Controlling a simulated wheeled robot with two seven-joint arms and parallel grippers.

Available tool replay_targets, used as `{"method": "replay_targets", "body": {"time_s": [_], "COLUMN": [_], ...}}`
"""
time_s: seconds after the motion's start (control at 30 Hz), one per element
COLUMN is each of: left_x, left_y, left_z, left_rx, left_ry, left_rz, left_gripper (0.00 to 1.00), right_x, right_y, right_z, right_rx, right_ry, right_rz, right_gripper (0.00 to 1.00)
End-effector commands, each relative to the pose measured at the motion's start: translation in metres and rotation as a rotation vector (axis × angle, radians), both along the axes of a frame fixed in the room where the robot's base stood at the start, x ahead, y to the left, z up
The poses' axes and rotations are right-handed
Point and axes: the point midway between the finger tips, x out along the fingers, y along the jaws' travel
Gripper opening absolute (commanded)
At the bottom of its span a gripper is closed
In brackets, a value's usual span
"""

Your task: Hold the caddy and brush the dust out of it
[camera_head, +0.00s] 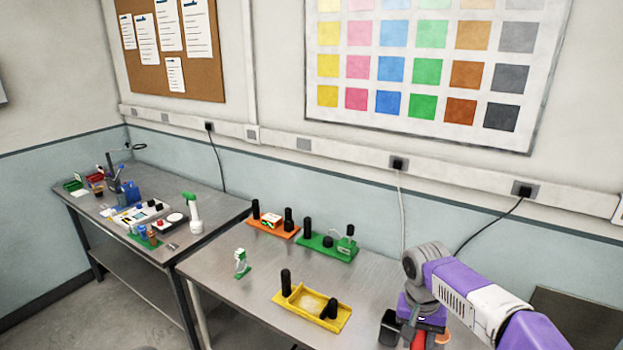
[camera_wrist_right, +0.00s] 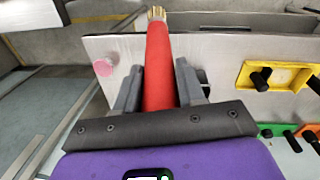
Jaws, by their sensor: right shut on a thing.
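The yellow caddy (camera_head: 341,321) sits on the front of the steel table in the head view, with two black upright grips and a pale dusty patch (camera_head: 310,301) on its floor. It also shows at the right of the wrist view (camera_wrist_right: 303,70). My right gripper (camera_wrist_right: 160,88) is shut on a red brush (camera_wrist_right: 161,60), whose tan bristle end (camera_wrist_right: 157,13) points away from the jaws. In the head view the brush's red part (camera_head: 419,340) shows below my right wrist, to the right of the caddy and apart from it. My left gripper is not in view.
Behind the caddy stand an orange caddy (camera_head: 262,229) and a green caddy (camera_head: 341,253). A small green-and-white item (camera_head: 241,262) stands left of it. A pink round piece (camera_wrist_right: 104,66) shows in the wrist view.

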Motion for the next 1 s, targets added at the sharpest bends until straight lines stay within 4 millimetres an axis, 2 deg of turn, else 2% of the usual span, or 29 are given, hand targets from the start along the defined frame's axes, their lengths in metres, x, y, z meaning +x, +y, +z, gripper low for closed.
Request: {"method": "replay_targets", "body": {"time_s": [0.03,0.2,0.33,0.47,0.6,0.87,1.0], "left_x": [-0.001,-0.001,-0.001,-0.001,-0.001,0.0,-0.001], "left_y": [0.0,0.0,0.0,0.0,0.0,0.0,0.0], "left_z": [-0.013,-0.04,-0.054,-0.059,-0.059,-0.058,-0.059], "left_rx": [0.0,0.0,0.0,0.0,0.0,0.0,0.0], "left_ry": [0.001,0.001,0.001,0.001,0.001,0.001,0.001], "left_rz": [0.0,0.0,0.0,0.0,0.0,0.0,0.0], "left_gripper": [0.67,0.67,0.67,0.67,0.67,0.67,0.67], "right_x": [0.009,0.039,0.057,0.065,0.068,0.067,0.059], "right_y": [0.007,0.031,0.046,0.054,0.056,0.056,0.055], "right_z": [-0.019,-0.066,-0.092,-0.104,-0.106,-0.107,-0.123], "right_rx": [0.001,-0.001,-0.005,-0.007,-0.007,-0.008,-0.007], "right_ry": [0.002,0.002,0.0,0.0,-0.002,0.0,0.003], "right_rz": [0.045,0.226,0.337,0.396,0.415,0.414,0.411], "right_gripper": [0.04,0.04,0.04,0.04,0.04,0.04,0.04]}}
